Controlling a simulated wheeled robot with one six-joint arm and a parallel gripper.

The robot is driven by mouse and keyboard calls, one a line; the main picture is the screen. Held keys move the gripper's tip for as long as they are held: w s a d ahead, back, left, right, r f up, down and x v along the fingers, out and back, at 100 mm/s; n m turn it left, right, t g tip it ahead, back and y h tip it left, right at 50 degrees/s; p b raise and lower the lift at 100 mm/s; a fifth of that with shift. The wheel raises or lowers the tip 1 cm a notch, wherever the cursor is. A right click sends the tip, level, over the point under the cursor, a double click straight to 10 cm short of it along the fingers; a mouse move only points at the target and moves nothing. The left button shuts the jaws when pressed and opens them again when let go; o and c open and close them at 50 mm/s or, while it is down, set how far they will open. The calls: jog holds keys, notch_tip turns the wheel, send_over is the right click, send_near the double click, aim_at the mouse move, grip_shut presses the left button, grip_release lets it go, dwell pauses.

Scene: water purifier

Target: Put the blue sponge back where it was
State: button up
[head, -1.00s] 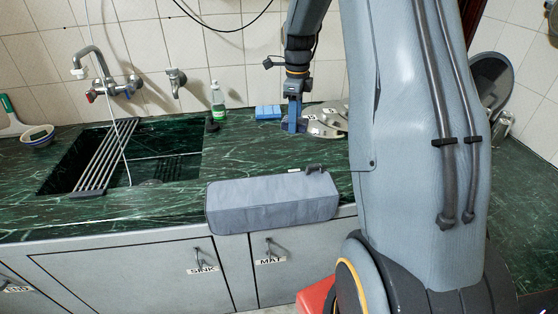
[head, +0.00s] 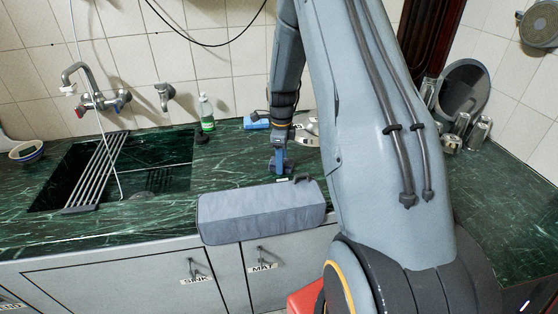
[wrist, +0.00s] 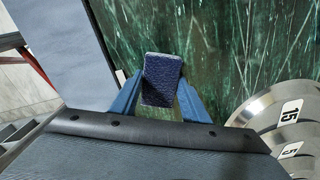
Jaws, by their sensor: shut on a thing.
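The blue sponge (wrist: 162,80), a small dark blue rough block, sits between the two blue fingers of my gripper (wrist: 157,90) in the wrist view. My gripper is shut on it, over the green marble counter (wrist: 225,40). In the head view, my gripper (head: 279,165) is low over the counter, just behind the grey fabric case (head: 262,212). The sponge is hard to tell from the fingers there. A separate light blue block (head: 256,122) lies by the back wall.
Metal weight discs (wrist: 265,110), one labelled 15, lie right of my gripper in the wrist view. The sink (head: 130,165) with a rack is at left. Metal cups (head: 478,132) stand at right.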

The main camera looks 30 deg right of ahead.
jog(key=shift+f, duration=0.15)
jog(key=o, duration=1.2)
notch_tip(320, 180, up, 12)
jog(key=b, duration=0.4)
jog(key=s+a+n, duration=0.6)
jog(key=s+n, duration=0.1)
jog(key=n, duration=0.1)
jog(key=s+a+n, duration=0.6)
jog(key=s+n, duration=0.2)
jog(key=n, duration=0.1)
jog(key=s+a+n+t, duration=0.1)
jog(key=s+a+n, duration=0.5)
jog(key=s+n, duration=0.1)
jog(key=shift+s+a+f+n, duration=0.1)
jog(key=shift+s+n, duration=0.25)
jog(key=shift+n, duration=0.55)
